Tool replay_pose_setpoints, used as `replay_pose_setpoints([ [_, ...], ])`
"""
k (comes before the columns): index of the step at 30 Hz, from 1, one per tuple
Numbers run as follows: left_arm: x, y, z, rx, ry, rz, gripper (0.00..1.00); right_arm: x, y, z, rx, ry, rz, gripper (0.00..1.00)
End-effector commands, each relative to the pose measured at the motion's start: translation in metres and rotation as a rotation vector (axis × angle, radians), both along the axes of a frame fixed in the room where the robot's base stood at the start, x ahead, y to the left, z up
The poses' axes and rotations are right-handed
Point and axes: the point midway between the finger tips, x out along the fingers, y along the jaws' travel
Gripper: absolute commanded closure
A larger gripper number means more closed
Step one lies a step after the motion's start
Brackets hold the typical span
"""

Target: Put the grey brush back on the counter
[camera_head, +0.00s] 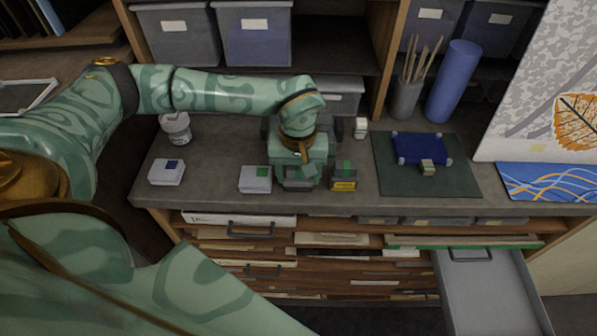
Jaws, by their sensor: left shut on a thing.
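My left arm comes in from the left and reaches over the grey counter (215,150). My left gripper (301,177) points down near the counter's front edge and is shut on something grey. I take this for the grey brush (298,183), of which only a small part shows below the gripper; the rest is hidden. I cannot tell whether it touches the counter. My right gripper is not in view.
Beside the gripper are a pale block with a green top (255,180) and a dark-yellow block (344,177). A green mat (400,181) bears a blue object (420,147). A grey drawer (485,290) stands open.

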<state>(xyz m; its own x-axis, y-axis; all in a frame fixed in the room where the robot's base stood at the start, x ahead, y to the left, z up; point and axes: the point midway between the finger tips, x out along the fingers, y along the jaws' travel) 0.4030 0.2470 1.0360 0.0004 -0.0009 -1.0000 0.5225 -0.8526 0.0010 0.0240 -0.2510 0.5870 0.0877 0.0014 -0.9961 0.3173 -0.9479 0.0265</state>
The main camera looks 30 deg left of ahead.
Motion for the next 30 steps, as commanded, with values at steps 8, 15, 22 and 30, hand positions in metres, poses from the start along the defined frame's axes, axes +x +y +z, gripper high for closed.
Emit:
replay_pose_setpoints([
  [8, 0.0, 0.0, -0.002, 0.0, 0.001, 0.0, 0.27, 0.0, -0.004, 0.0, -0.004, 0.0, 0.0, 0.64],
  [15, 0.0, 0.0, -0.002, -0.001, 0.001, 0.0, 0.19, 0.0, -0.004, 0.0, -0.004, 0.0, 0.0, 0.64],
  [22, 0.001, 0.0, 0.016, -0.001, -0.003, 0.001, 0.19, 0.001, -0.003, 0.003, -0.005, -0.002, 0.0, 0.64],
  [30, 0.001, 0.0, 0.079, 0.0, -0.004, 0.0, 0.19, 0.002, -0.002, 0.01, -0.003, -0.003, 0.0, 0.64],
])
